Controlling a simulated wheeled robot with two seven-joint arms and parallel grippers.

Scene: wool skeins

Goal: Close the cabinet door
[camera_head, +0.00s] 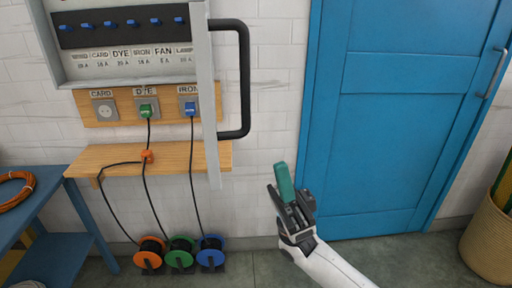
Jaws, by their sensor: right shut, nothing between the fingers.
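The grey cabinet (58,50) hangs on the wall at the upper left, with a row of blue switches inside. Its door (207,110) stands open at the cabinet's right side and is seen nearly edge-on, jutting toward me. A black bar handle (243,80) sticks out from the door's right face. My right gripper (284,184), with green fingers, is shut and empty. It shows below and to the right of the handle, apart from the door. My left gripper is not in view.
A blue table (40,205) stands left. A blue room door (390,130) and a woven basket (488,245) are right.

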